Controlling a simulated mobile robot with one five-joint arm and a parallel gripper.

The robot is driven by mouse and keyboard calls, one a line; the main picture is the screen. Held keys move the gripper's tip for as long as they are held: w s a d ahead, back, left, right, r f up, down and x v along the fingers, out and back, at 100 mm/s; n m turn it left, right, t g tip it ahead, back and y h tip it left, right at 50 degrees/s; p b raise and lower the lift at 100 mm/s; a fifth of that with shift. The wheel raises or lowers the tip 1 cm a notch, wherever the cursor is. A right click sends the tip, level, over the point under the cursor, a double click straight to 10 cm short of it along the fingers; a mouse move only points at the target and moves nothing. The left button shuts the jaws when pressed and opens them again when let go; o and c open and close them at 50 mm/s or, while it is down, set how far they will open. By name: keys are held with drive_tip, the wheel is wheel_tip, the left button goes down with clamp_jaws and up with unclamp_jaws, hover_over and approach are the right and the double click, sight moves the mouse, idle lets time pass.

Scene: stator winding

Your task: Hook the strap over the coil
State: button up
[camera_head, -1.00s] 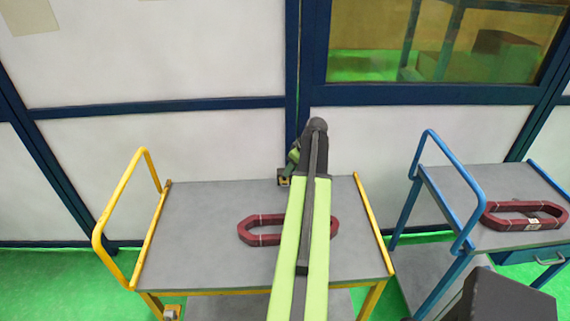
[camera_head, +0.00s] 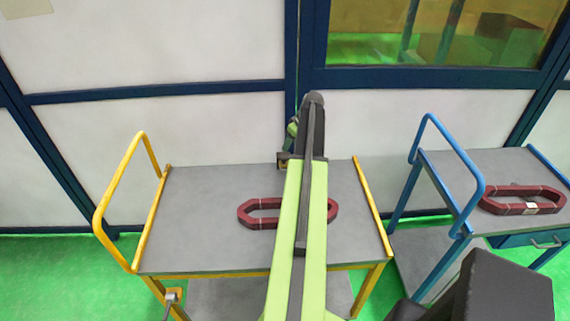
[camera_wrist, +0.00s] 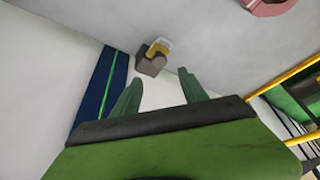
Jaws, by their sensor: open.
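A dark red, long eight-sided coil (camera_head: 258,219) lies flat on the grey top of the yellow cart (camera_head: 195,215); my arm hides part of it. Its edge shows at the top of the wrist view (camera_wrist: 268,5). A small dark block with a yellow part (camera_wrist: 153,57) sits just beyond my fingertips; it also shows at the cart's back edge in the head view (camera_head: 283,161). I cannot tell whether it belongs to the strap; no strap shows clearly. My gripper (camera_wrist: 160,77) is open, green fingers apart with nothing between them, and mostly hidden behind my arm in the head view.
A blue cart (camera_head: 428,165) on the right carries a second dark red coil with a white label (camera_head: 522,208). A white wall with dark blue frames (camera_head: 200,92) stands close behind the carts. The yellow cart's left top is bare.

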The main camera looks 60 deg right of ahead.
sight(284, 157)
drive_tip(key=b+x, duration=0.7)
drive_tip(key=x, duration=0.3)
drive_tip(key=shift+d+b, duration=0.1)
drive_tip(key=shift+b, duration=0.25)
drive_tip(key=shift+r, duration=0.1)
clamp_jaws()
idle(0.6)
